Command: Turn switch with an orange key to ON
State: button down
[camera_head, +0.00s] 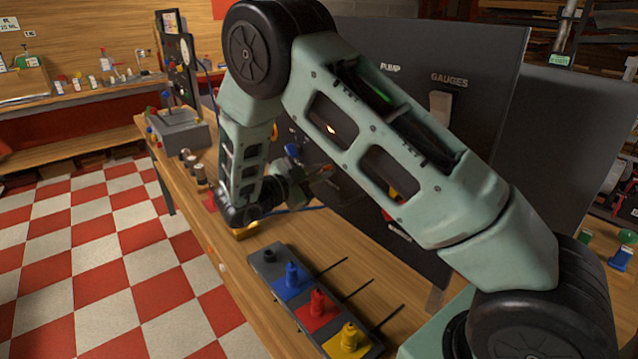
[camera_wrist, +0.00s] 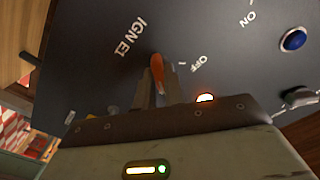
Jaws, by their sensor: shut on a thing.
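The orange key (camera_wrist: 157,68) shows in the wrist view on a dark panel (camera_wrist: 100,62), between the fingertips of my gripper (camera_wrist: 157,88). My gripper is shut on the key. The panel has white lettering that starts "IGN", with OFF to the right of the key and ON farther to the upper right. The lettering appears turned in this view. In the head view, my arm covers much of the panel (camera_head: 470,125), and the key and fingertips cannot be made out clearly.
A blue button (camera_wrist: 293,39) and a lit lamp (camera_wrist: 205,98) are on the panel. On the wooden bench, a grey tray (camera_head: 268,275) holds blue, red and yellow pieces. A grey control box (camera_head: 183,135) stands farther back.

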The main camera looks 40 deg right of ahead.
jog(key=shift+m+b, duration=0.45)
jog(key=shift+m, duration=0.15)
jog(key=c, duration=1.5)
grip_release()
jog(key=shift+a, duration=0.1)
jog(key=shift+s+a+b, duration=0.2)
jog(key=shift+a+b, duration=0.8)
jog(key=shift+a, duration=3.35)
jog(key=shift+s+a+b, duration=0.15)
jog(key=shift+a+b, duration=0.8)
jog(key=shift+a, duration=3.35)
